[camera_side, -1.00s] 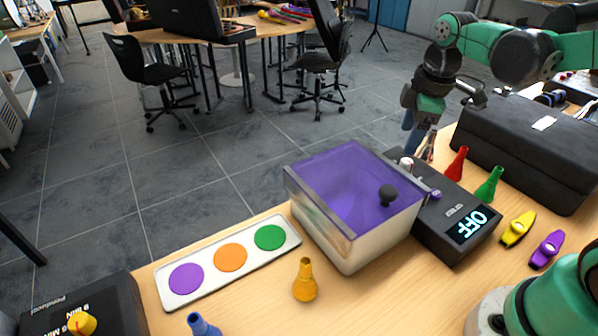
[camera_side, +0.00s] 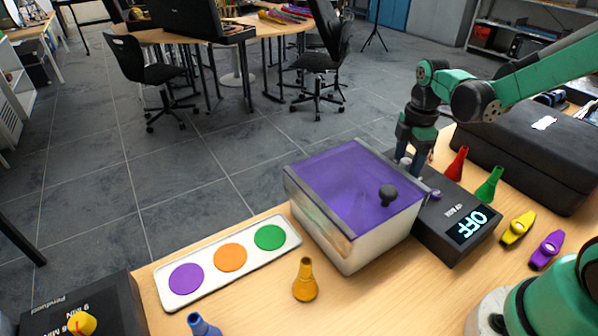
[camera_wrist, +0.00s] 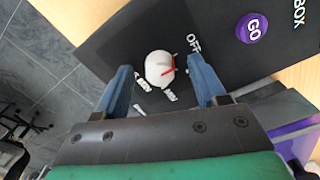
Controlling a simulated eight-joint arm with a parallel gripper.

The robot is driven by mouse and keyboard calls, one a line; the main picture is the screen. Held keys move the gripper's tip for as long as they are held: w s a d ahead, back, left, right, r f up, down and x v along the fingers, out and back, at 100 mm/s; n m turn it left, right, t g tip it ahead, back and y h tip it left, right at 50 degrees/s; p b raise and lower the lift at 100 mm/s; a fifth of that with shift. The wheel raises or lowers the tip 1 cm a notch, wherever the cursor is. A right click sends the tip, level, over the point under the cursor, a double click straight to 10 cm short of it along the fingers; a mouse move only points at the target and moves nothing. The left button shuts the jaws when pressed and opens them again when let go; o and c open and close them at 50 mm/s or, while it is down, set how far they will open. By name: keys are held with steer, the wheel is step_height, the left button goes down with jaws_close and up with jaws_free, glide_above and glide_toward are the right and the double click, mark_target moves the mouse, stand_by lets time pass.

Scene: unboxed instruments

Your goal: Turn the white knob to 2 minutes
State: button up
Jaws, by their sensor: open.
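The white knob (camera_wrist: 158,68) is on the black box (camera_wrist: 225,62), with a red pointer line toward the right, on the side of the OFF label. Smaller labels run around its lower side in the wrist view, too small to read surely. My gripper (camera_wrist: 158,65) is open, with one blue finger on each side of the knob and gaps visible. In the side view my gripper (camera_side: 415,157) is low over the far end of the black box (camera_side: 440,235), partly hiding the knob (camera_side: 404,162). The box's display (camera_side: 472,226) reads OFF.
A purple GO button (camera_wrist: 252,28) is on the same box. A purple-lidded clear container (camera_side: 350,215) stands close to the box's left. Red (camera_side: 457,163) and green (camera_side: 489,184) pieces stand to its right, before a black case (camera_side: 530,150).

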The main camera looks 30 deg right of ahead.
steer(key=shift+c, duration=0.2)
jaws_close()
steer(key=shift+m, duration=0.5)
steer(key=m, duration=0.4)
steer(key=shift+m, duration=0.3)
steer(key=m, duration=0.5)
steer(key=shift+m, duration=0.3)
steer(key=shift+o, duration=0.2)
jaws_free()
